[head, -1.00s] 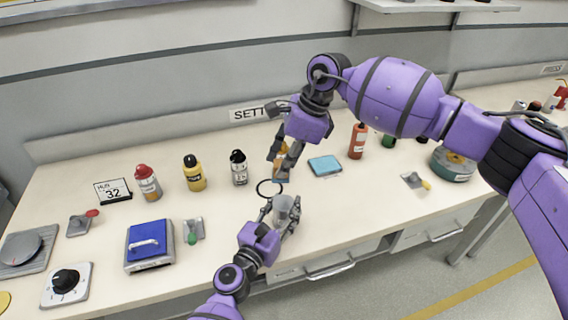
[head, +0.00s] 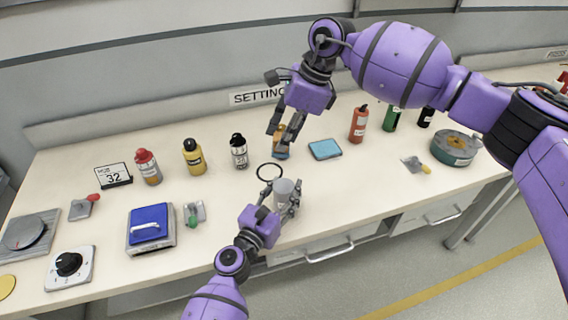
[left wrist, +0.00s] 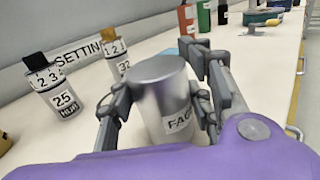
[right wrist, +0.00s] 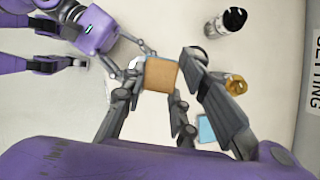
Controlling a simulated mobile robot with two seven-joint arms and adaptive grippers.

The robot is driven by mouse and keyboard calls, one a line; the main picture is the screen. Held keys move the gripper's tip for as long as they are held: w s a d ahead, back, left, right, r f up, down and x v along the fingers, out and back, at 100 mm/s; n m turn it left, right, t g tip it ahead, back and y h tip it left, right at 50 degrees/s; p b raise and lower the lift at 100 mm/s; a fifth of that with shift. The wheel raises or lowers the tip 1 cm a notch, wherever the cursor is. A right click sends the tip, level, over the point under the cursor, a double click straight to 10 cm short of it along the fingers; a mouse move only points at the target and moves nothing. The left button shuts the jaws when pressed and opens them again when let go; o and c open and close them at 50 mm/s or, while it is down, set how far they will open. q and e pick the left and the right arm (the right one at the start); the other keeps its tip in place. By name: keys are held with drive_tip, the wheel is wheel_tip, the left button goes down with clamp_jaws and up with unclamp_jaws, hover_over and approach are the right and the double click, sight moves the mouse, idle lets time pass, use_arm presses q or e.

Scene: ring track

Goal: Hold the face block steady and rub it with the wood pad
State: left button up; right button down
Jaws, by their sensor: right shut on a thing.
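The face block is a grey metal cylinder lettered FACE (left wrist: 165,95). It stands upright near the bench's front edge and also shows in the head view (head: 283,188). My left gripper (head: 281,197) has one finger on each side of it. A narrow gap seems to show on one side, and contact is hard to judge. My right gripper (right wrist: 152,92) is shut on the wood pad (right wrist: 161,73), a tan square block. In the head view my right gripper (head: 283,146) is behind and above the face block, apart from it. The pad is hard to make out there.
A blue pad (head: 325,149) lies to the right. A bottle with a yellow-orange cap (right wrist: 236,85) is close to my right gripper.

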use_arm(q)
drive_tip(key=o, duration=0.3)
drive_tip(key=shift+o, duration=0.2)
drive_tip(key=v, duration=1.2)
drive_tip(key=shift+s, duration=0.1)
